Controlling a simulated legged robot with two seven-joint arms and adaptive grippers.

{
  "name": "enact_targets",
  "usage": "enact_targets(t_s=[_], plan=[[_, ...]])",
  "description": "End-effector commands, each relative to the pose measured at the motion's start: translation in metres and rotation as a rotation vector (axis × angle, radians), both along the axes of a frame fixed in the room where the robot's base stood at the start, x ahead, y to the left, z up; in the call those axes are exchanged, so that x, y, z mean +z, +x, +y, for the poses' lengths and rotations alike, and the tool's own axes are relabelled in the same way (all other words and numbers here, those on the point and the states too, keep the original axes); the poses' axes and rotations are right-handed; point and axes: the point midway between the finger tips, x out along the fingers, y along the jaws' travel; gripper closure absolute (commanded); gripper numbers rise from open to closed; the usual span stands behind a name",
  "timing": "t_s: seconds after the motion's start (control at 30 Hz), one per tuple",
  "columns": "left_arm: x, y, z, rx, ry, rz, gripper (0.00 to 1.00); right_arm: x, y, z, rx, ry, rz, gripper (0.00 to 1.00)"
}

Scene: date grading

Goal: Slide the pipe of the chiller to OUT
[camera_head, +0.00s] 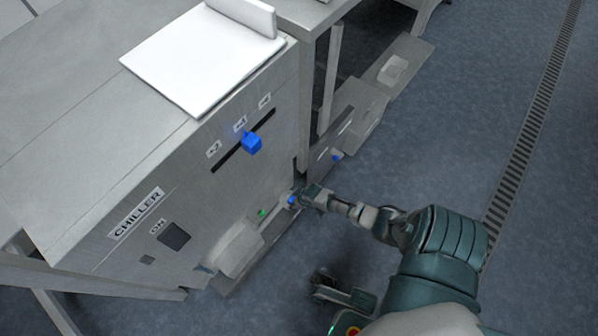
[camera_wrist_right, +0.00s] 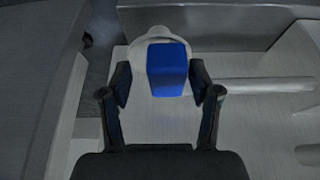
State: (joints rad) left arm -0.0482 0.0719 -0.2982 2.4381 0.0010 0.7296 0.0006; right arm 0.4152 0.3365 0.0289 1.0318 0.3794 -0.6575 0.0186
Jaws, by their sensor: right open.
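The chiller (camera_head: 115,195) is a grey metal cabinet with a CHILLER label on its front. Low on that front, at the right end, is a small blue block (camera_head: 291,201), and a pale pipe-like part runs left from there. My right gripper (camera_head: 300,198) is at this block. In the right wrist view the blue block (camera_wrist_right: 167,70) sits in front of a pale round end (camera_wrist_right: 147,42), between the open fingers of my right gripper (camera_wrist_right: 165,85). Gaps show on both sides of the block. A pale rod (camera_wrist_right: 265,85) runs to the right.
Higher on the front, a blue slider knob (camera_head: 251,143) sits in a dark slot with small labels. A white board (camera_head: 200,60) lies on top. A lower grey unit (camera_head: 330,145) stands close by on the right. The floor (camera_head: 430,130) farther right is mostly clear.

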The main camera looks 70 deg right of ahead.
Motion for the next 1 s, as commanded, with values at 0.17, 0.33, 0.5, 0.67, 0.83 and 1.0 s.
enact_targets(t_s=[0.17, 0.33, 0.5, 0.67, 0.83, 1.0], plan=[[-0.001, 0.000, 0.000, 0.000, 0.001, 0.003, 1.00, 0.015, -0.007, 0.001, 0.001, 0.000, -0.001, 0.38], [-0.001, 0.000, -0.002, -0.001, 0.003, 0.004, 1.00, 0.042, -0.019, 0.002, 0.001, 0.002, 0.000, 0.38], [-0.001, 0.001, -0.002, -0.001, 0.003, 0.005, 1.00, 0.072, -0.031, 0.004, -0.001, 0.002, 0.001, 0.38], [-0.002, 0.001, -0.002, -0.001, 0.003, 0.005, 1.00, 0.094, -0.040, 0.006, -0.001, 0.003, 0.002, 0.38], [-0.002, 0.001, -0.001, -0.001, 0.003, 0.005, 1.00, 0.104, -0.044, 0.006, -0.002, 0.002, 0.004, 0.38], [-0.002, 0.001, -0.001, -0.001, 0.003, 0.005, 1.00, 0.106, -0.045, 0.006, -0.001, 0.003, 0.004, 0.38]])
